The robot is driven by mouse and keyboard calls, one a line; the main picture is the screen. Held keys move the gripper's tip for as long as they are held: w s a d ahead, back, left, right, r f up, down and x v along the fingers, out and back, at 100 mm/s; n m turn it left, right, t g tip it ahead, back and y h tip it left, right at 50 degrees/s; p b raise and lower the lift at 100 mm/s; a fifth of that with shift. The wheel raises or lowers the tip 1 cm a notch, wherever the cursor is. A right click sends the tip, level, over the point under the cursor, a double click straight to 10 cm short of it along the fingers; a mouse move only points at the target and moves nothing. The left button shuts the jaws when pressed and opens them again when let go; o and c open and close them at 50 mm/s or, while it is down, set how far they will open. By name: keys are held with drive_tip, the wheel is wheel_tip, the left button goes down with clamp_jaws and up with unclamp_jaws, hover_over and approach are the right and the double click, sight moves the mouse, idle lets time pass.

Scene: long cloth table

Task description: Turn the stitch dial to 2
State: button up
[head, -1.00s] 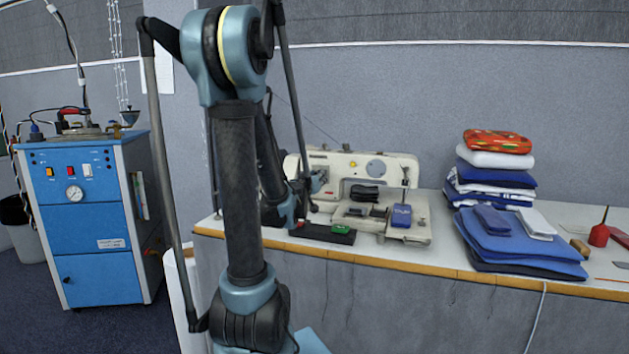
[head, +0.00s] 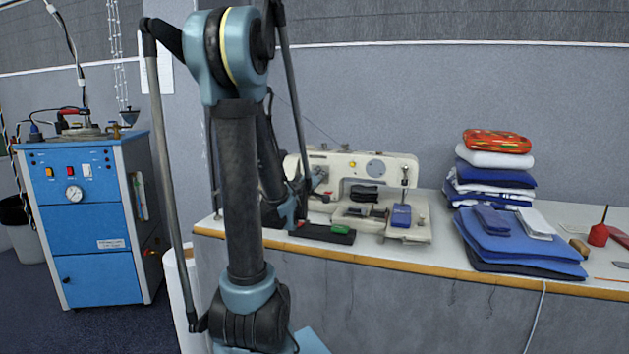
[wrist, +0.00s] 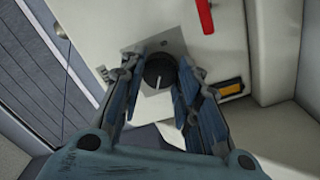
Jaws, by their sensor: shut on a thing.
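The sewing machine (head: 345,166) is cream-white and stands on the table against the wall. Its stitch dial (wrist: 160,68) is a round black knob on a square grey plate (wrist: 172,46) in the wrist view. A small pale mark shows near the knob's lower edge; I can read no numbers on the plate. My gripper (wrist: 159,75) is shut on the dial, with one blue-grey finger at each side. In the head view my gripper (head: 312,184) is at the left end of the machine, and the dial is too small to make out there.
A red lever (wrist: 205,16) and an orange-and-black label (wrist: 230,88) are near the dial. A black tray (head: 322,233) lies in front of the machine. Folded cloths (head: 515,235) are stacked to the right. A blue cabinet (head: 90,220) stands at left.

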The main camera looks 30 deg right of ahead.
drive_tip(key=shift+w+a+n, duration=0.15)
drive_tip(key=shift+n, duration=0.15)
drive_tip(key=o, duration=1.1)
drive_tip(key=shift+v, duration=5.95)
drive_tip(key=shift+f, duration=0.15)
